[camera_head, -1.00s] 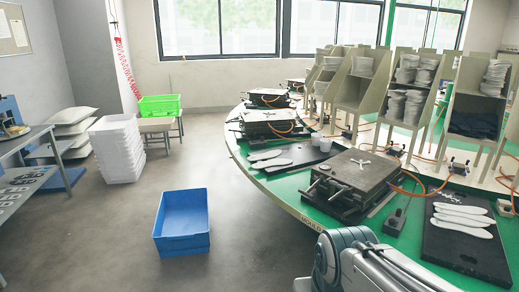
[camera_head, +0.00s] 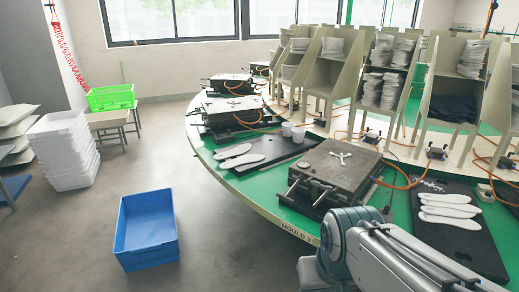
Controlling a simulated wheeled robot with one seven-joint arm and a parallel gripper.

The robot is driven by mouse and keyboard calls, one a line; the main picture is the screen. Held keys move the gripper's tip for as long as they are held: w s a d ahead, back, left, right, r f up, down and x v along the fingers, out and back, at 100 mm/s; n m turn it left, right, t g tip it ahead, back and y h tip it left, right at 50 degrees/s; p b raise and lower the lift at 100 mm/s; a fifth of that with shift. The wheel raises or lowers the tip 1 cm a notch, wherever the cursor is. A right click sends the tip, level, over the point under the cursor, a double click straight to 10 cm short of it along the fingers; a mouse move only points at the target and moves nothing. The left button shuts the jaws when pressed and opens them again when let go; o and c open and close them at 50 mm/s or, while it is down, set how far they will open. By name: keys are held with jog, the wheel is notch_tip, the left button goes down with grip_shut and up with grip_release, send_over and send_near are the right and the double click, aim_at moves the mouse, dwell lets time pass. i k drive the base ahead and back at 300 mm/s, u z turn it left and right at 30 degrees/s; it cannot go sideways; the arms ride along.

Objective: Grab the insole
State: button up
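Several white insoles (camera_head: 449,210) lie side by side on a black board (camera_head: 465,252) at the right of the green carousel table. Two more white insoles (camera_head: 240,160) lie on another black board (camera_head: 275,151) further left, beside a dark mould block. My grey arm comes in from the bottom right, in front of the carousel's edge. My gripper is not visible in this view, so I cannot see its fingers or whether it holds anything.
A dark mould block (camera_head: 334,176) with hoses stands between the two boards. Shelved racks (camera_head: 386,75) line the carousel's middle. A blue crate (camera_head: 146,229) stands on the floor at left, with white stacked crates (camera_head: 66,150) behind. Floor between crate and carousel is clear.

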aim_at(241, 149)
jog(key=z, duration=1.95)
jog(key=i, duration=0.7)
jog(key=u, duration=3.1)
jog(key=i, duration=2.8)
